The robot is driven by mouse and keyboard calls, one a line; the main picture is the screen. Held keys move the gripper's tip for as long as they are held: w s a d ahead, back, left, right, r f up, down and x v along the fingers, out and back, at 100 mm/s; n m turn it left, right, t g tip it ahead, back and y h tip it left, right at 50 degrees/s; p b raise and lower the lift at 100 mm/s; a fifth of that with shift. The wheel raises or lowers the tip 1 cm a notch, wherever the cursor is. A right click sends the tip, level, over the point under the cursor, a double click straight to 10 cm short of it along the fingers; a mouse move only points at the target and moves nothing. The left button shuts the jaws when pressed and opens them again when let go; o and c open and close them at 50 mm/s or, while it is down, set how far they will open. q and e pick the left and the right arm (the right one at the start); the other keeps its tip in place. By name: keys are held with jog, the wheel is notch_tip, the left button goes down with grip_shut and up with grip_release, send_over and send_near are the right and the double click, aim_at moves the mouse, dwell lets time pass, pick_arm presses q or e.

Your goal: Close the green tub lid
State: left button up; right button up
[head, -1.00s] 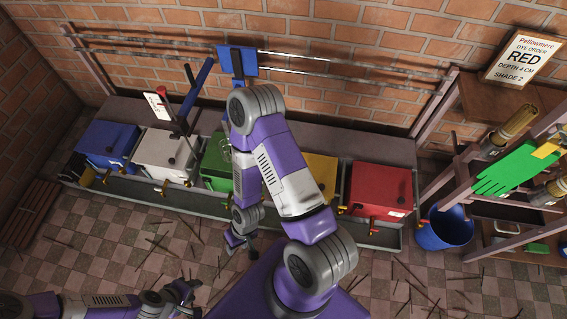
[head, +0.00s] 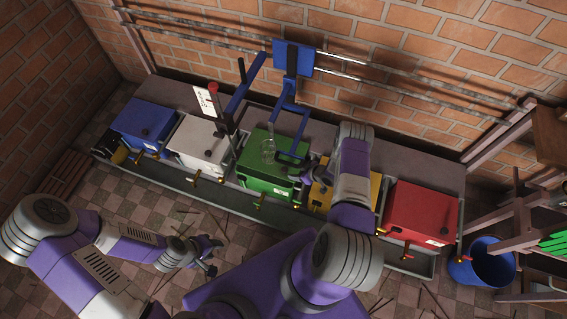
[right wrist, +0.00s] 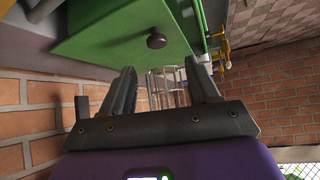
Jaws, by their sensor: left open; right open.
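The green tub (head: 262,184) stands in the middle of the row of tubs in the head view. Its green lid (head: 258,142) lies over the top; I cannot tell whether it is fully shut. The lid (right wrist: 105,35) fills the upper part of the right wrist view, with a dark round knob (right wrist: 157,41). My right gripper (head: 304,172) is at the tub's right side, open. In the right wrist view its fingers (right wrist: 162,84) are apart, below the knob, not gripping the lid. My left gripper (head: 208,262) is open and empty, low in front of the tubs.
A clear ribbed vessel (head: 268,150) shows at the green lid and behind my right fingers (right wrist: 168,92). A blue frame (head: 290,115) rises behind the tub. White (head: 200,140), yellow (head: 322,196), blue (head: 140,120) and red (head: 420,208) tubs stand alongside. A blue bucket (head: 480,265) is at right.

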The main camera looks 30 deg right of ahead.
aim_at(285, 170)
jog(key=b+x, duration=0.1)
jog(key=x, duration=0.2)
jog(key=b+x, duration=0.2)
jog(key=x, duration=0.1)
jog(key=shift+w+d+f, duration=0.1)
jog(key=shift+d+f, duration=0.05)
jog(key=shift+f, duration=0.2)
jog(key=shift+w+f, duration=0.3)
jog(key=shift+w, duration=0.15)
grip_shut()
